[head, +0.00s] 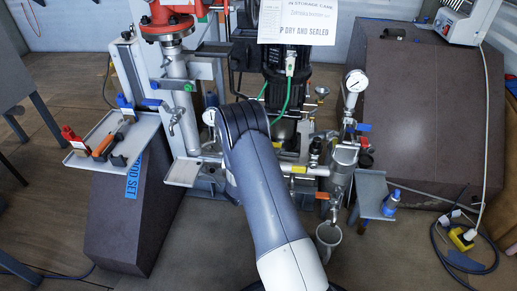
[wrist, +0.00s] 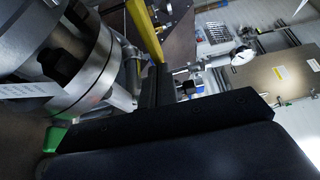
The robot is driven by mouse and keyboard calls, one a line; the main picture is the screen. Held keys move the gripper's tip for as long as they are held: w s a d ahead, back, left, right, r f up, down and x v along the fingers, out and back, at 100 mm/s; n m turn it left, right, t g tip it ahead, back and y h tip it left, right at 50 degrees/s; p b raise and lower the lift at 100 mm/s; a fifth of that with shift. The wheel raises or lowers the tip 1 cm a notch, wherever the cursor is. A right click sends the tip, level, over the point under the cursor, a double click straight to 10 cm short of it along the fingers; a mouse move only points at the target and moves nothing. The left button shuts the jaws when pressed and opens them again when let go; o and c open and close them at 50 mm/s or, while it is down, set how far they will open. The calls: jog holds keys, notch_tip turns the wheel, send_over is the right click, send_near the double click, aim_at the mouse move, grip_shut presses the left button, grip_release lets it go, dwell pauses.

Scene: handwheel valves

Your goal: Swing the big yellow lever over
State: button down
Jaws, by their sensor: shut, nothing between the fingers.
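The yellow lever (wrist: 146,30) shows in the wrist view as a long flat bar, running from the top edge down to my fingertips. Beside it on the left is a large grey flanged valve body (wrist: 85,70) with dark bolts. My gripper (wrist: 158,86) is shut and empty, its dark fingers right at the lever's lower visible end. I cannot tell whether they touch it. In the head view my arm reaches into the middle of the pipework and hides my gripper. I cannot make out the big lever there.
A pressure gauge (head: 356,81) stands right of my arm, above a metal cup (head: 328,238). A side tray (head: 112,140) holds tools at the left. A hanging paper sign (head: 297,22) covers part of the back. Floor at the front left is open; a cable (head: 465,262) lies at the right.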

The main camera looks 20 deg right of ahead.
jog(key=shift+p+v, duration=0.4)
jog(key=shift+v, duration=1.65)
jog(key=p+v, duration=0.2)
jog(key=v, duration=0.8)
jog(key=shift+s+a+p, duration=0.2)
jog(key=shift+a+p, duration=0.1)
jog(key=shift+a, duration=0.05)
jog(key=shift+d+f, duration=0.1)
jog(key=b+x, duration=0.3)
jog(key=x, duration=1)
jog(key=shift+w+d, duration=0.2)
